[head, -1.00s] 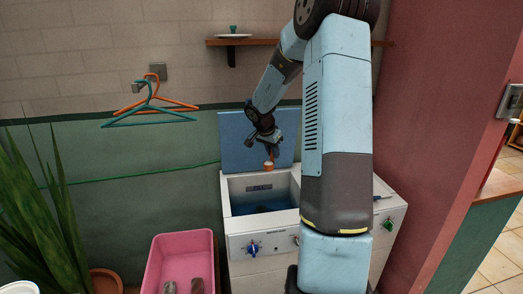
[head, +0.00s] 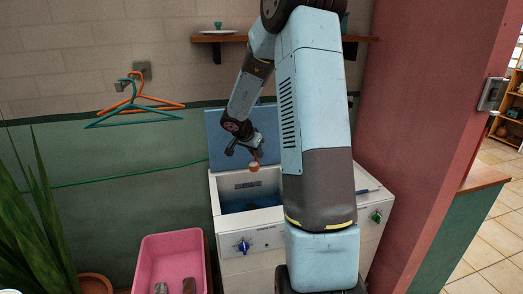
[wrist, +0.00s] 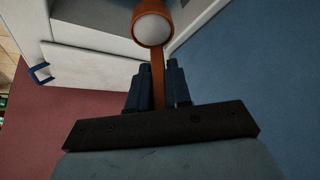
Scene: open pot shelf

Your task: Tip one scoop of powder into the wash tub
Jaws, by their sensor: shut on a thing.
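My gripper (head: 255,157) is shut on the handle of an orange scoop (head: 254,168). In the wrist view the gripper's dark fingers (wrist: 158,87) clamp the handle, and the scoop's cup (wrist: 153,24) holds white powder. The scoop is above the opening of the wash tub (head: 219,189), the left part of a white washing machine with its blue lid (head: 215,137) raised behind. The tub's inside looks dark blue; its bottom is partly hidden.
A pink basin (head: 172,245) with items in it stands at the left of the machine. Hangers (head: 137,112) hang on the wall. A shelf (head: 232,38) with a plate is above. A red wall (head: 420,110) bounds the right. My arm hides much of the machine's right half.

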